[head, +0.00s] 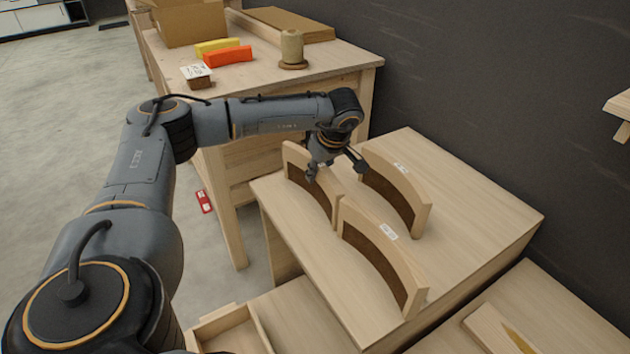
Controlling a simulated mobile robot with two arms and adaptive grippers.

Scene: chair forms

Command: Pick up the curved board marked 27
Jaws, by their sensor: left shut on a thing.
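Three curved light-wood boards with dark inner faces stand on edge on a wooden table (480,212). My left gripper (335,170) reaches down over the left curved board (312,196) and is shut on it. One finger shows at the board's near side, the other at its far side. The back right curved board (410,187) and the front curved board (397,254) carry small white labels, too small to read. My right gripper is out of view.
The other two boards stand close to the held one. A workbench behind bears a twine spool (291,48), a red-orange block (228,56), a yellow block (217,46) and a cardboard box (190,22). The table's right part is clear, beside a dark wall.

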